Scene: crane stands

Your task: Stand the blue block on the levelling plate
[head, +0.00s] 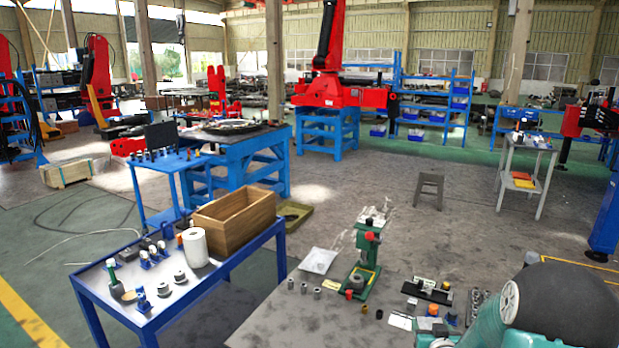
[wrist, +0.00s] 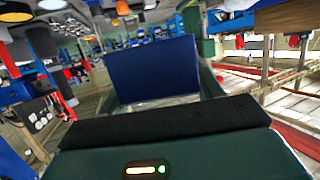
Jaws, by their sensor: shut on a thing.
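In the wrist view a plain dark blue block (wrist: 150,68) stands just beyond the dark body of my gripper (wrist: 157,98). My gripper is shut on the block. The block looks slightly tilted in this view, and its lower end is hidden. In the head view my teal arm fills the bottom right corner, and neither the gripper nor the block can be made out there. I cannot tell the levelling plate for certain; a flat black piece (head: 428,291) with small parts on it lies on the grey bench at the right.
The grey bench (head: 290,322) carries a green press (head: 363,272), several small cylinders and a white sheet (head: 319,260). Its front left part is clear. A blue-framed table (head: 190,318) to the left holds a wooden box (head: 234,220) and a white roll (head: 195,246).

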